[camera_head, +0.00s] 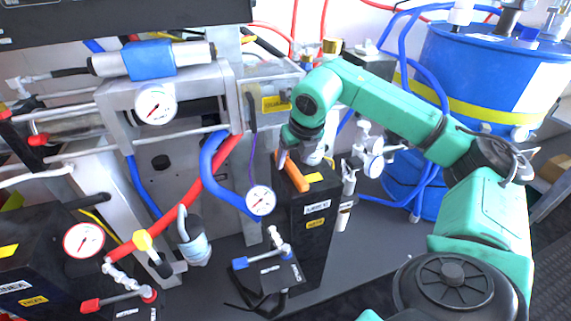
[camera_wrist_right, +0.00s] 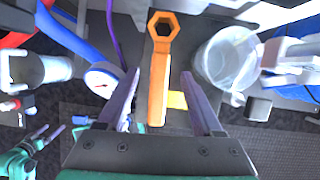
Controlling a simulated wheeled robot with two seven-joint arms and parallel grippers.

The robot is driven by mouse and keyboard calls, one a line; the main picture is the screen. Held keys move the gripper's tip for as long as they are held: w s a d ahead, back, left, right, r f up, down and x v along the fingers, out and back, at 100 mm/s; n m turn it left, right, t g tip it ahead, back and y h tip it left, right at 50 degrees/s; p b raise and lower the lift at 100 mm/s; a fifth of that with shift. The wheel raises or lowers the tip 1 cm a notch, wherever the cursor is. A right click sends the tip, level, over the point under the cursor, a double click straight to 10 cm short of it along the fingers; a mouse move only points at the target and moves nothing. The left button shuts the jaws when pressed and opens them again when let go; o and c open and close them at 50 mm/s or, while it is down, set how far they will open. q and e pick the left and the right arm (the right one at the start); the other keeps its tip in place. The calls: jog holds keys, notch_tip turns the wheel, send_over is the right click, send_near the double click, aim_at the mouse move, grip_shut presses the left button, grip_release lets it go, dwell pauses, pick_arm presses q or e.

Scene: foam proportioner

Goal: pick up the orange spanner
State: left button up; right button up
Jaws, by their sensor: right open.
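The orange spanner (camera_head: 297,171) lies on top of a black box (camera_head: 306,215) with yellow and white labels. In the right wrist view the spanner (camera_wrist_right: 157,85) has its ring end pointing up the picture, and its handle runs down between my fingers. My right gripper (camera_head: 288,158) is just above the spanner in the head view. In the right wrist view the gripper (camera_wrist_right: 161,75) is open, one finger on each side of the handle, with gaps on both sides. A teal arm part, likely my left arm with its gripper (camera_wrist_right: 42,135), shows small at the lower left there.
A gauge (camera_head: 260,200) and blue and red hoses are close left of the box. A clear container (camera_wrist_right: 228,58) stands right of the spanner. A blue drum (camera_head: 480,75) stands at the back right. A valve with a blue handle (camera_head: 262,257) sits in front.

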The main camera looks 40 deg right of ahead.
jog(key=shift+x, duration=1.2)
grip_shut()
pick_arm(q)
jog(key=shift+w+d+r, duration=0.1)
jog(key=shift+r, duration=0.3)
pick_arm(e)
jog(key=shift+r, duration=0.1)
